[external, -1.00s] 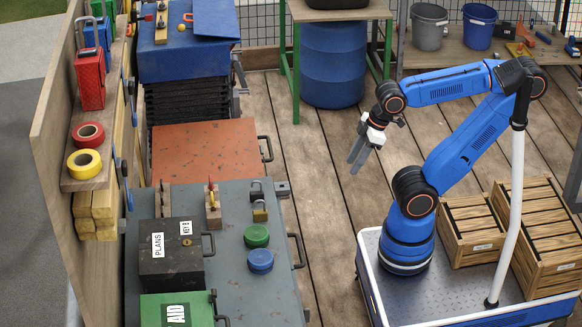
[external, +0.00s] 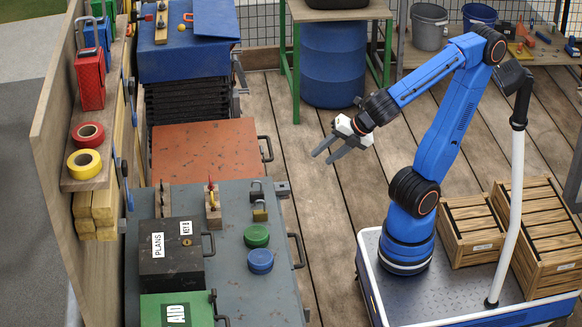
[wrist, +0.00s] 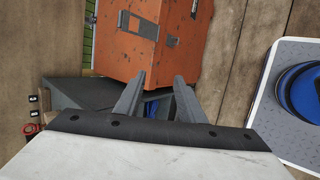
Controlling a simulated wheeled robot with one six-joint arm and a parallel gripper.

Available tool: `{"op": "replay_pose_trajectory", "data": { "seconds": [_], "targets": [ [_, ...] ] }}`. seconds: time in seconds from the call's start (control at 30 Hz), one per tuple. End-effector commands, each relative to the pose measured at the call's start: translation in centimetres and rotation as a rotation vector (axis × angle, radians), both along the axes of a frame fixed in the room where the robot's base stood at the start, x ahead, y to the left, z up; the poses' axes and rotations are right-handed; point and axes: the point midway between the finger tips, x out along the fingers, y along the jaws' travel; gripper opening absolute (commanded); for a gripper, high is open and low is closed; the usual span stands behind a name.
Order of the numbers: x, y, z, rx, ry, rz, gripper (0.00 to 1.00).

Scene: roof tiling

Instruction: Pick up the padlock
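A small brass padlock (external: 260,212) with a dark shackle lies on the grey-blue chest top (external: 232,219), near its right edge. A dark padlock-like item (external: 257,191) is just behind it. My gripper (external: 321,155) is in the air over the deck, to the right of and beyond the chest, clear of both. Its two fingers are apart with nothing between them, and they also show apart in the wrist view (wrist: 157,92). I cannot make out the padlock in the wrist view.
On the chest top are green (external: 256,236) and blue (external: 260,261) round lids, a black PLANS box (external: 171,265) and small wooden stands (external: 212,212). An orange box (external: 205,148) stands behind. The deck (external: 330,220) between chest and my base is clear.

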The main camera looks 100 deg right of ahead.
Motion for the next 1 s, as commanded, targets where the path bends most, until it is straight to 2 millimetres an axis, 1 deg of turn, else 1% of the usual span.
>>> {"op": "replay_pose_trajectory", "data": {
  "seconds": [0.03,0.1,0.17,0.27,0.37,0.4,0.6,0.7,0.83,1.0],
  "targets": [
    [0.8,1.1,0.6,-0.067,-0.005,0.088,0.36],
    [1.9,2.4,1.6,-0.172,-0.017,0.212,0.36],
    [2.9,3.8,2.4,-0.262,-0.028,0.317,0.36],
    [4.2,6.3,4.0,-0.416,-0.054,0.485,0.36],
    [5.3,9.2,5.6,-0.574,-0.084,0.647,0.36],
    [5.7,10.4,6.2,-0.640,-0.099,0.711,0.36],
    [6.6,16.4,9.1,-0.929,-0.173,0.964,0.36],
    [6.6,18.5,10.1,-1.028,-0.202,1.040,0.36],
    [6.6,19.9,10.7,-1.096,-0.222,1.088,0.36],
    [7.6,20.1,10.5,-1.113,-0.224,1.096,0.36]
  ]
}}
